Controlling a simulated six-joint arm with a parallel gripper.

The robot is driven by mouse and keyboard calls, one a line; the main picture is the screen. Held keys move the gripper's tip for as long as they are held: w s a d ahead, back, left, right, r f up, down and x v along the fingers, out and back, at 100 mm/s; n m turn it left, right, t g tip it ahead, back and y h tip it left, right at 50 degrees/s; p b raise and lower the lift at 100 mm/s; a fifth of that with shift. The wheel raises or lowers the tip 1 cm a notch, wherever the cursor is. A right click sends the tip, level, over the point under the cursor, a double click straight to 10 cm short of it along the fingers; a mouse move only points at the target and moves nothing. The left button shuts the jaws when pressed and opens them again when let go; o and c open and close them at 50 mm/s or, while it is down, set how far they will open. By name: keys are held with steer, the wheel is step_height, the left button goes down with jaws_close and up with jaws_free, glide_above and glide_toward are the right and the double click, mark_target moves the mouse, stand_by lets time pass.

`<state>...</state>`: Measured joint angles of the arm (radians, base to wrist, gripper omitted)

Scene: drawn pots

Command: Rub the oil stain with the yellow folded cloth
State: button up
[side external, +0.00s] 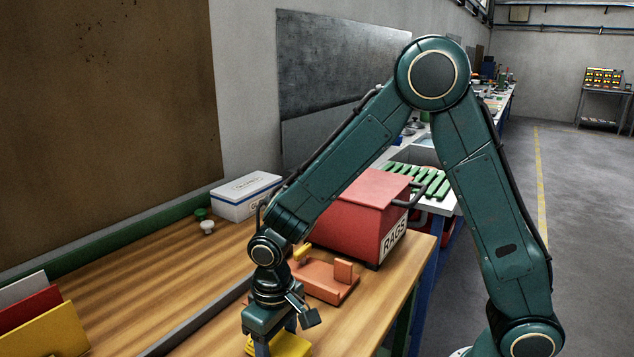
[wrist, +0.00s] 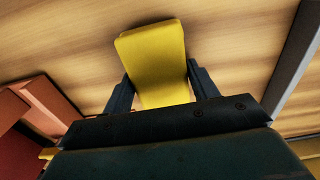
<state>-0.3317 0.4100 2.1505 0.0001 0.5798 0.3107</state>
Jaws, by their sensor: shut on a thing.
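The yellow folded cloth (side external: 292,346) is at the bottom of the side external view, partly cut off by the frame edge and partly behind my gripper (side external: 276,344). In the wrist view the cloth (wrist: 153,55) lies between the two dark fingers of my gripper (wrist: 160,84), which is shut on it. Its far end sticks out past the fingertips over the wooden bench top. I cannot tell whether the cloth touches the wood. I cannot make out the oil stain in either view.
An orange holder (side external: 322,281) and a red RAGS box (side external: 362,220) stand behind my gripper. A white box (side external: 246,196) is at the back. Coloured folders (side external: 45,325) stand at the left. A dark strip (side external: 195,319) crosses the bench; bare wood (side external: 150,290) lies beyond it.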

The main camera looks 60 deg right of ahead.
steer(key=shift+w+f, duration=0.35)
steer(key=shift+w, duration=0.1)
steer(key=shift+w+r, duration=0.15)
steer(key=shift+w, duration=0.85)
steer(key=shift+s, duration=2.15)
steer(key=shift+w+r, duration=0.1)
steer(key=shift+r, duration=3.9)
